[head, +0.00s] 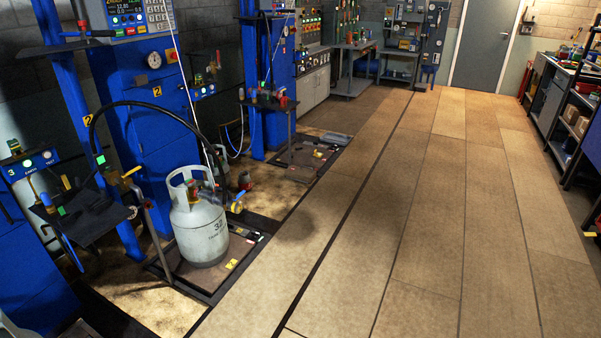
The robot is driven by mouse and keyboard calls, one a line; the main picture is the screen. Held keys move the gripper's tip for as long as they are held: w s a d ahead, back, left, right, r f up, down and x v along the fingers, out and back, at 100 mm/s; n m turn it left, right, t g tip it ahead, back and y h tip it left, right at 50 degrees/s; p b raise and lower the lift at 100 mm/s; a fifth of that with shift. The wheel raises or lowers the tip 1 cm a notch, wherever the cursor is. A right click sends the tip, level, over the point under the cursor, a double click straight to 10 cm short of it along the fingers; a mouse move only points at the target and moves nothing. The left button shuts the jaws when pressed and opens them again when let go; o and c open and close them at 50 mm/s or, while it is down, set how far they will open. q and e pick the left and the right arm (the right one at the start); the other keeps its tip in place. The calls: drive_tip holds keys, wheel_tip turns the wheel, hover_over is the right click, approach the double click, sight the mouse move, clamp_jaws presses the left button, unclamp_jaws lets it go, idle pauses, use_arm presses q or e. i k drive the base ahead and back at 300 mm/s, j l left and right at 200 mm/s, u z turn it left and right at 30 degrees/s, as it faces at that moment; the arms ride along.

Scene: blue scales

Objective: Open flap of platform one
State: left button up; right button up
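No gripper of mine shows in the head view. Several blue scale stations stand along the left wall.
A black hose (128,103) arches above the cylinder. A dark shelf (90,218) juts out at the left. The tiled floor (420,220) is clear in the middle and right, up to a grey door (489,50). Workbenches (550,98) line the right wall.

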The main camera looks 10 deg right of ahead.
sight(294, 172)
drive_tip(key=i+l+z, duration=0.25)
drive_tip(key=i, duration=0.25)
drive_tip(key=i+l+z, duration=0.15)
drive_tip(key=i+z, duration=0.15)
drive_tip(key=i, duration=0.25)
drive_tip(key=i+l+z, duration=0.2)
drive_tip(key=i, duration=0.9)
drive_tip(key=i+j+z, duration=0.25)
drive_tip(key=i, duration=0.9)
